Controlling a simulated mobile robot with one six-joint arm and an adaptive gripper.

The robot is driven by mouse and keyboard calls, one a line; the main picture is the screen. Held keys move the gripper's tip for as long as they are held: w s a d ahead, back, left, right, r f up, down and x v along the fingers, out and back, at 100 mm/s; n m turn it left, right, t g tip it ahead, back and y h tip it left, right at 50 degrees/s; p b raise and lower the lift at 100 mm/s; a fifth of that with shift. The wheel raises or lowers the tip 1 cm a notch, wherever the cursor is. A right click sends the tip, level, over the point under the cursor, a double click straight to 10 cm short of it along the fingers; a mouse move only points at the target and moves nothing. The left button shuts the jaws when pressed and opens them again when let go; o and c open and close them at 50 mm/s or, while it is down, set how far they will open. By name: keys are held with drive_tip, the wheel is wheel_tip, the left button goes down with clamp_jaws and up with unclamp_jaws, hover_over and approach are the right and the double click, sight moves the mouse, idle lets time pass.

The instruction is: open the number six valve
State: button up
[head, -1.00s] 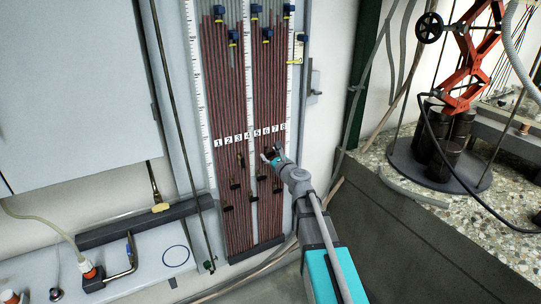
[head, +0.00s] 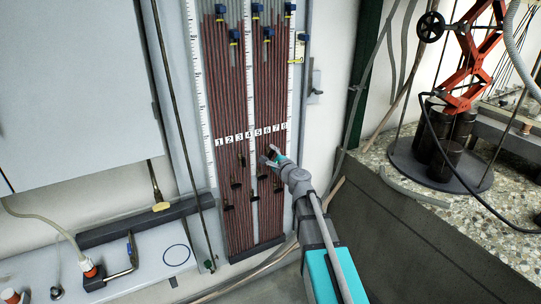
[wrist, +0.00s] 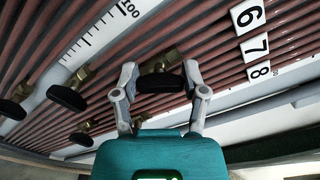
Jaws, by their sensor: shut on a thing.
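A board of red tubes carries white number labels 1 to 8; label 6 (head: 267,130) shows in the head view, and in the wrist view (wrist: 248,15). My gripper (head: 269,155) is at the board just below labels 6 and 7. In the wrist view my gripper (wrist: 160,74) is shut on a black valve handle (wrist: 160,83) on a brass fitting, one finger at each end. The handle lies crosswise between the fingers. I cannot trace for certain which numbered tube it sits on. In the head view the fingers largely hide it.
Other black valve handles sit close by (wrist: 68,98), with another (wrist: 80,139) below it. A white scale strip (wrist: 95,38) runs beside the tubes. A stone-topped bench (head: 400,190) stands right of my arm; a grey cabinet (head: 75,90) is at left.

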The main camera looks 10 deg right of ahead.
idle(0.4)
drive_tip(key=o, duration=1.2)
drive_tip(key=shift+c, duration=0.2)
drive_tip(key=shift+s, duration=0.1)
drive_tip(key=v, duration=1.1)
drive_tip(key=shift+s, duration=0.35)
